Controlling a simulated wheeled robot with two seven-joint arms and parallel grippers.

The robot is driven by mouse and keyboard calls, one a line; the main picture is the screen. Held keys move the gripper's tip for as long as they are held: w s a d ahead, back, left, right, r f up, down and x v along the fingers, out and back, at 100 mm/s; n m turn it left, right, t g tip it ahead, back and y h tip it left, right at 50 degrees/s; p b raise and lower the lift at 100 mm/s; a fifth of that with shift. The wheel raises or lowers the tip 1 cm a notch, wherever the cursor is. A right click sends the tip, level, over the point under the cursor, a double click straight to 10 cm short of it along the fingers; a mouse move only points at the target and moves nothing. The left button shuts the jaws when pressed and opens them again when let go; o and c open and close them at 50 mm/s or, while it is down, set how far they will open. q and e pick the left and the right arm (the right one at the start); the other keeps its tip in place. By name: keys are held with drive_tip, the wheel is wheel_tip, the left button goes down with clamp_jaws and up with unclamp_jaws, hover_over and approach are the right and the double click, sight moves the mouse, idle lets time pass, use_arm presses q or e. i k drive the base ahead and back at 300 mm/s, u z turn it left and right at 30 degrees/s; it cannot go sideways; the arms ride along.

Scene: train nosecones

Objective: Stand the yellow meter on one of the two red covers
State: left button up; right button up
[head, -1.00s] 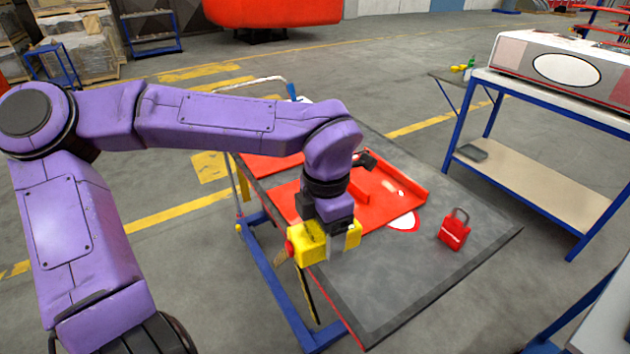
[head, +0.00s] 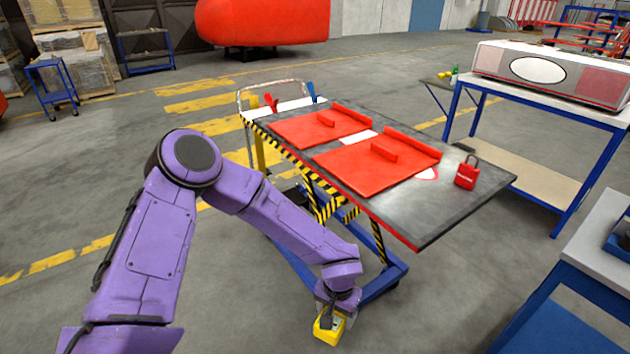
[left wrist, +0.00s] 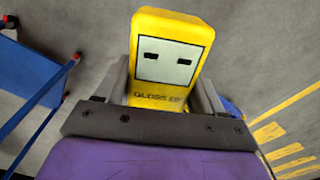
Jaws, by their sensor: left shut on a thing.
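The yellow meter (head: 329,328) is in my left gripper (head: 336,318), low over the floor in front of the table. In the left wrist view the meter (left wrist: 172,25) shows its pale panel with two dark slots, between the two fingers of my left gripper (left wrist: 165,95). The gripper is shut on it. Two red covers lie flat on the table: the far-left cover (head: 305,128) and the nearer cover (head: 365,172). Both are bare on top apart from their own raised bars. My right gripper is out of view.
The dark tabletop (head: 440,215) has free room at its front right. A red padlock (head: 466,174) stands near its right end. Clamps with red and blue handles (head: 311,92) are at the back left edge. A blue-framed bench (head: 570,105) stands behind right.

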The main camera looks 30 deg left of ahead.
sight(293, 133)
drive_tip(key=u, duration=2.45)
drive_tip(key=i, duration=3.55)
drive_tip(key=z, duration=4.25)
